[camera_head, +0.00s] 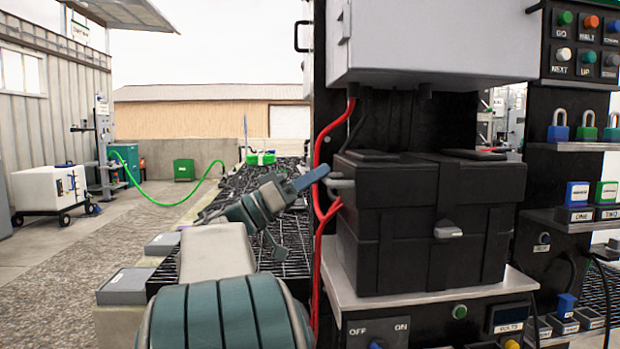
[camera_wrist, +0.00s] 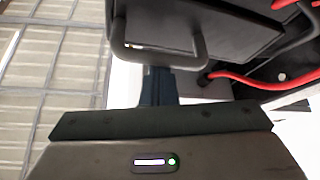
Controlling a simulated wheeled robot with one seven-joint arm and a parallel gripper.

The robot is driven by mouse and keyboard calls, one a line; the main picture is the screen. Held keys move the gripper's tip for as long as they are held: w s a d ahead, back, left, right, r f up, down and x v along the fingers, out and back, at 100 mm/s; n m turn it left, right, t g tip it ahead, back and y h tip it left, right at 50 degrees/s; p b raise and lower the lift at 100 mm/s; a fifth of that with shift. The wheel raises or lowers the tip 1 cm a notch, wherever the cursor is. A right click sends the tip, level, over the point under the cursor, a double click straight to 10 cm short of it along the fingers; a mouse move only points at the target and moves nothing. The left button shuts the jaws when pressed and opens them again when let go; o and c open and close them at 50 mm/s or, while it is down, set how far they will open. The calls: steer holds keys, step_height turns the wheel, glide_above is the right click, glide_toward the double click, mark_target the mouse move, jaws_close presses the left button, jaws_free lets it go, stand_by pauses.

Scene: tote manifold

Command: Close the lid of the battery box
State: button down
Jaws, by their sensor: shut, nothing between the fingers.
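The black battery box (camera_head: 360,265) stands on a grey shelf in the head view. Its black lid (camera_head: 395,205) lies over the top, with a grey latch (camera_head: 448,230) at the front; I cannot tell whether it is fully seated. A grey handle (camera_head: 342,187) sticks out from the lid's left side. My gripper (camera_head: 318,174) is shut and empty, its tips right beside this handle. In the wrist view, the fingers (camera_wrist: 158,88) point at the handle (camera_wrist: 158,58); whether they touch is unclear.
Red cables (camera_head: 320,150) run down just left of the box, close to my gripper. A grey cabinet (camera_head: 430,45) hangs above the lid. Panels with buttons and padlocks (camera_head: 557,128) stand at right. A black grating (camera_head: 290,245) lies at left.

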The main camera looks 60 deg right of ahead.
steer(key=shift+f, duration=0.25)
steer(key=shift+w+a+f+t, duration=0.1)
steer(key=shift+f+t, duration=0.05)
steer(key=shift+t, duration=0.15)
step_height(320, 180, up, 4)
steer(key=w+a+p, duration=0.1)
steer(key=p, duration=0.1)
steer(key=w+d+p+v, duration=0.1)
steer(key=v, duration=0.8)
steer(key=shift+f+p, duration=0.25)
steer(key=shift+p, duration=0.05)
steer(key=shift+r, duration=0.1)
